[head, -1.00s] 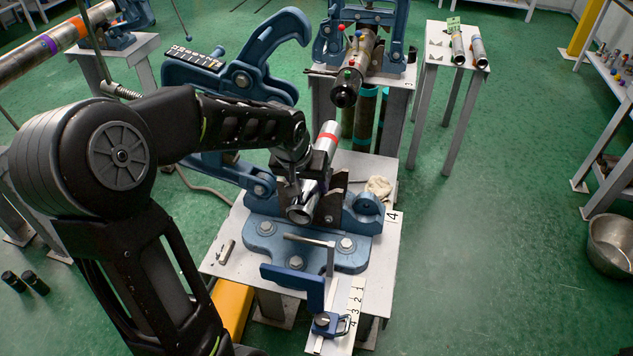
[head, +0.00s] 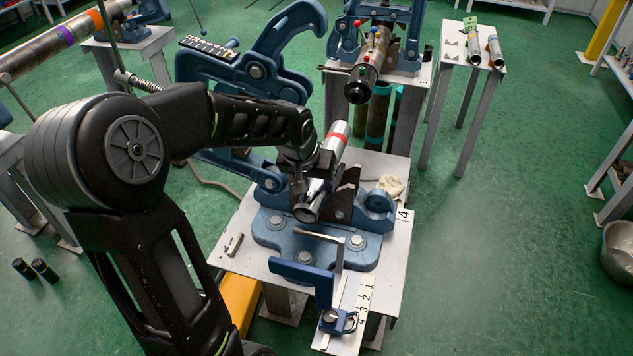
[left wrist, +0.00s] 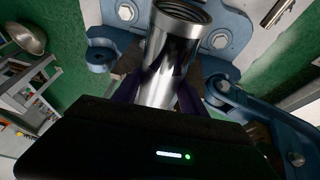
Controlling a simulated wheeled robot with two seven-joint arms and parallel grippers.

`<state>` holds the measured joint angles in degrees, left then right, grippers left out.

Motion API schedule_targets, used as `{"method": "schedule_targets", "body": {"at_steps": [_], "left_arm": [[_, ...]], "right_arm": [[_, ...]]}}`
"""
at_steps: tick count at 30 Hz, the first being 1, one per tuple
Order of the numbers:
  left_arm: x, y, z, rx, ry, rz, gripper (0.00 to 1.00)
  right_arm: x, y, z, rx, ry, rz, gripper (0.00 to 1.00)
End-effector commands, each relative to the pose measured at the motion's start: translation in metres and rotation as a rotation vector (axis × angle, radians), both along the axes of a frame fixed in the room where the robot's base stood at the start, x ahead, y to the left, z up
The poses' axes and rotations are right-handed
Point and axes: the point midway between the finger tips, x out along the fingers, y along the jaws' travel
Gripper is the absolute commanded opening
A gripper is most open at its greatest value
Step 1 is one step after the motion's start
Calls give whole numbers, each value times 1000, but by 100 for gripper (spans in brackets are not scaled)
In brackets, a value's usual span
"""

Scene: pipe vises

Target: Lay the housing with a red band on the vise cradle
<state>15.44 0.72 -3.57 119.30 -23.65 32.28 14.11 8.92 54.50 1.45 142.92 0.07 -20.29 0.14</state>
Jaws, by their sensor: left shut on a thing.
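The housing with a red band (head: 336,136) is a shiny metal tube. It lies slanted along the vise cradle (head: 345,199), between dark jaw blocks on the blue vise base (head: 274,236). My left gripper (head: 317,183) is shut around the middle of the tube. In the left wrist view the housing (left wrist: 170,60) runs between my fingers (left wrist: 160,95), with its open threaded end over the blue base. Whether the tube's underside touches the cradle is hidden. My right gripper is not in view.
The vise's big blue hooked arm (head: 285,45) stands swung open behind. A blue stop bracket (head: 302,273) and a numbered scale (head: 362,300) are at the table's front. A rag (head: 391,187) lies at the right. Another vise (head: 372,65) stands behind.

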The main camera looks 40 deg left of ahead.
Motion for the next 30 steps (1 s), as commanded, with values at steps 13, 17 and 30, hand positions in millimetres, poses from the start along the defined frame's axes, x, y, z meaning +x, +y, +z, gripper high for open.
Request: {"method": "schedule_targets", "body": {"at_steps": [13,17,30], "left_arm": [[2,0,2,2,-7,-1,0],[2,0,0,1,-7,0,0],[2,0,-6,1,-6,0,0]], "right_arm": [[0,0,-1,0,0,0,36],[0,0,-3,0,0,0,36],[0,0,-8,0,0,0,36]]}}
